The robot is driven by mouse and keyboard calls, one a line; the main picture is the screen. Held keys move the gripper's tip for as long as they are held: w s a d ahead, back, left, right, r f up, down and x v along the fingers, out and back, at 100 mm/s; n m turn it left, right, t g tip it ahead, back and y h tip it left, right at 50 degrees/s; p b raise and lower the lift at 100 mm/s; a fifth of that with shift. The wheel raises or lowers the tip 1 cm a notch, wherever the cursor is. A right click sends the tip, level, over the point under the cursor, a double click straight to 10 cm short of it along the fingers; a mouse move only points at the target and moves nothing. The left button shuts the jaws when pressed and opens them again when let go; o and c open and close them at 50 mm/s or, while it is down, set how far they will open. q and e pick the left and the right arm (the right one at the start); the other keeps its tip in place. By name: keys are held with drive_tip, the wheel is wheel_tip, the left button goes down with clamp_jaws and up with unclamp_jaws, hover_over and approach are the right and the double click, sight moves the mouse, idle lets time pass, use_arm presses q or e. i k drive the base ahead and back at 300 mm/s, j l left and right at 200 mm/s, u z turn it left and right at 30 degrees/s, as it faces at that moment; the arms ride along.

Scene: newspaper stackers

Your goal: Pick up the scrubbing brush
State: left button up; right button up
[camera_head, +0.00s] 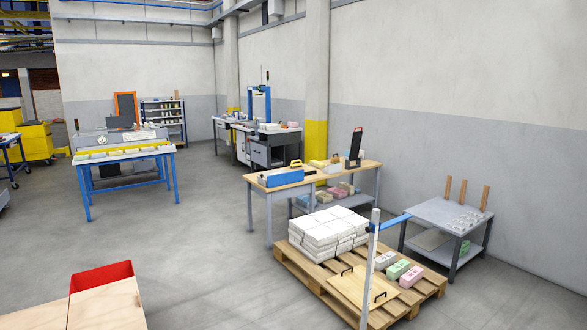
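I cannot make out a scrubbing brush for certain; things on the benches are too small to tell. A small yellow item (296,164) shows at a blue and grey box (281,177) on the wooden-topped workbench (262,191). I cannot tell what that yellow item is. Neither of my grippers is in view.
A pallet (299,268) with white stacks (328,228) stands at the right front, a pale post (370,270) before it. A grey table (440,214) stands by the right wall. A blue-legged table (124,155) is further left. Open floor (190,240) lies between.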

sight(300, 164)
drive_tip(key=i+l+z, duration=0.25)
drive_tip(key=i, duration=1.35)
drive_tip(key=i+j+u, duration=0.2)
drive_tip(key=i+u, duration=0.2)
drive_tip(key=i, duration=0.3)
drive_tip(key=i+u, duration=0.45)
drive_tip(key=i, duration=0.2)
drive_tip(key=i+l+u, duration=0.4)
drive_tip(key=i, duration=0.3)
drive_tip(key=i+j+u, duration=0.1)
drive_tip(key=i, duration=1.8)
drive_tip(key=i+z, duration=0.1)
drive_tip(key=i, duration=1.8)
drive_tip(key=i+z, duration=0.15)
drive_tip(key=i, duration=0.8)
drive_tip(key=i+z, duration=0.1)
drive_tip(key=i, duration=0.8)
drive_tip(key=j, duration=0.05)
